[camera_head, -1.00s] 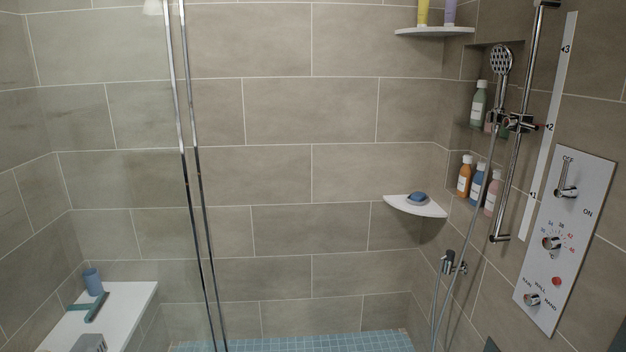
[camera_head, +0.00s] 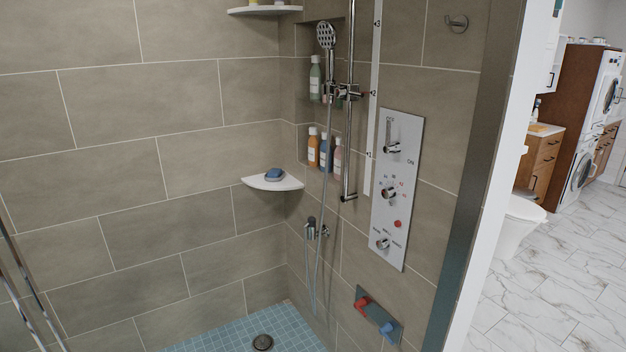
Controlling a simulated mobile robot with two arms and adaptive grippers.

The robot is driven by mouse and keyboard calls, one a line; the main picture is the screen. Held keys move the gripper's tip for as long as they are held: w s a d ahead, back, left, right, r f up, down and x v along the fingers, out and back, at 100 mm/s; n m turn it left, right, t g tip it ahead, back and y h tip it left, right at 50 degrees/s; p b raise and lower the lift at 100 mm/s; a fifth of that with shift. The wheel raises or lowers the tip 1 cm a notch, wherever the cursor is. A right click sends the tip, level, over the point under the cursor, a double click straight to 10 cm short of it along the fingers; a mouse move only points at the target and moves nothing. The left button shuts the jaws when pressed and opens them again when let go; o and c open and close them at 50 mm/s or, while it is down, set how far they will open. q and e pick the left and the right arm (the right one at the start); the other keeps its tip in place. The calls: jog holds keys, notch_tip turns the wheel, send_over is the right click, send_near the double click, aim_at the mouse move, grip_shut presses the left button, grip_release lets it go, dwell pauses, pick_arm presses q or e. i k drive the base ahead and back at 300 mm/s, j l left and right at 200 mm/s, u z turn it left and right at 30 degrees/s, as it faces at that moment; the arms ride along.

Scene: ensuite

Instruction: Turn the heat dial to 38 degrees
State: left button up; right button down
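The heat dial (camera_head: 389,192) is a round chrome knob in the middle of the pale control panel (camera_head: 404,240) on the right shower wall. Small blue and red marks ring it; its numbers and exact pointer setting are too small to read. On the same panel, a lever (camera_head: 391,148) sits above the dial near OFF and ON marks. A red button (camera_head: 397,224) and a lower selector knob (camera_head: 383,243) sit below it. Neither of my grippers shows in the head view.
A hand shower (camera_head: 326,36) hangs on a chrome rail left of the panel, with its hose (camera_head: 318,250) hanging down. A corner shelf (camera_head: 290,182) holds a blue soap. A low wall plate (camera_head: 393,331) has red and blue knobs. A wall edge and white marble floor (camera_head: 545,290) lie right.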

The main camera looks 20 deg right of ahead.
aim_at(389, 193)
jog(key=z, duration=1.2)
